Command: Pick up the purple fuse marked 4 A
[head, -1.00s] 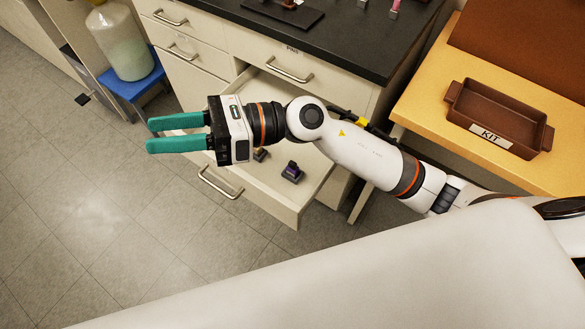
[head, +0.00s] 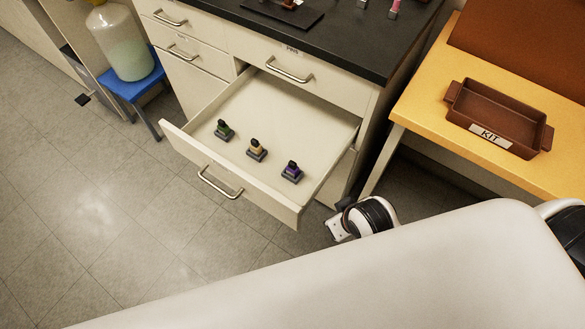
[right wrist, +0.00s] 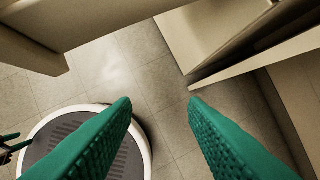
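The purple fuse (head: 292,168) stands in its dark base in the open drawer (head: 283,102), the rightmost of three in a row; its marking is too small to read. My right gripper shows in the right wrist view (right wrist: 160,104), with green fingers wide apart and nothing between them. In the head view only part of my right wrist shows, below and right of the drawer's front corner; its fingers are hidden. A small dark and green piece at the right wrist view's left edge looks like part of my left gripper; its state is unclear.
A yellow fuse (head: 257,148) and a green fuse (head: 223,128) stand left of the purple one. The drawer front (head: 222,180) and side walls surround them. A brown KIT tray (head: 459,98) sits on the yellow table (head: 419,104). The black counter (head: 343,45) overhangs the drawer's back.

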